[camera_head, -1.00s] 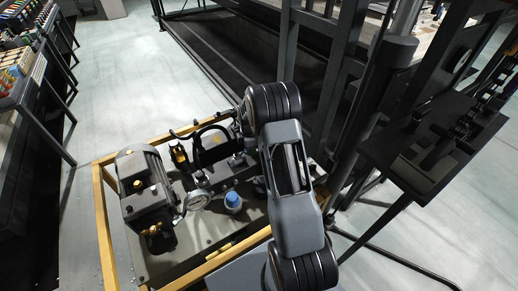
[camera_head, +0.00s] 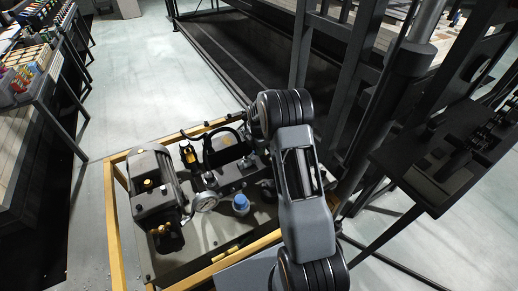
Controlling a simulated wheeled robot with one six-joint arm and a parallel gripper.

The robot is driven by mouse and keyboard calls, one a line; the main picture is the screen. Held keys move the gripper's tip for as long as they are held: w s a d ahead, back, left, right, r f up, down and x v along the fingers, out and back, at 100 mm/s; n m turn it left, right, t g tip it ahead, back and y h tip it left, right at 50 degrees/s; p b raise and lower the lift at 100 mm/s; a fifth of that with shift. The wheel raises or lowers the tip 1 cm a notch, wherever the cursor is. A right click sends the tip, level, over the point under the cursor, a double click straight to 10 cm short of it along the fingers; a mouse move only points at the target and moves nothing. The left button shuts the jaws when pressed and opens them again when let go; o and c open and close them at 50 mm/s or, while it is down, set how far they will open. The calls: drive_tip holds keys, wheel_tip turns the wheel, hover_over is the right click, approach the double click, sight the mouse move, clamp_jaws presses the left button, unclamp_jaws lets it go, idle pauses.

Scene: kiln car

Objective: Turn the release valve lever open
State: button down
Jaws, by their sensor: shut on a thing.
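A hydraulic power unit stands in a yellow frame (camera_head: 118,235) at the lower middle. It has a dark grey motor (camera_head: 152,180), a round gauge (camera_head: 205,201), a blue cap (camera_head: 241,203) and a black valve block (camera_head: 228,178) with black hoses. My grey arm reaches over the unit's right side, and its black wrist joint is near the back right corner. I cannot make out the release valve lever; the arm covers that side of the unit.
Dark steel posts (camera_head: 340,85) of the kiln structure rise just right of and behind the arm. A dark shelf (camera_head: 435,165) with black fittings juts out at right. A bench with coloured items (camera_head: 28,85) stands at left. Pale floor (camera_head: 150,75) is clear between.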

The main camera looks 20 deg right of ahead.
drive_tip(key=c, duration=0.9)
unclamp_jaws()
wheel_tip(320, 180, up, 14)
drive_tip(key=p, duration=0.2)
drive_tip(key=shift+f, duration=0.1)
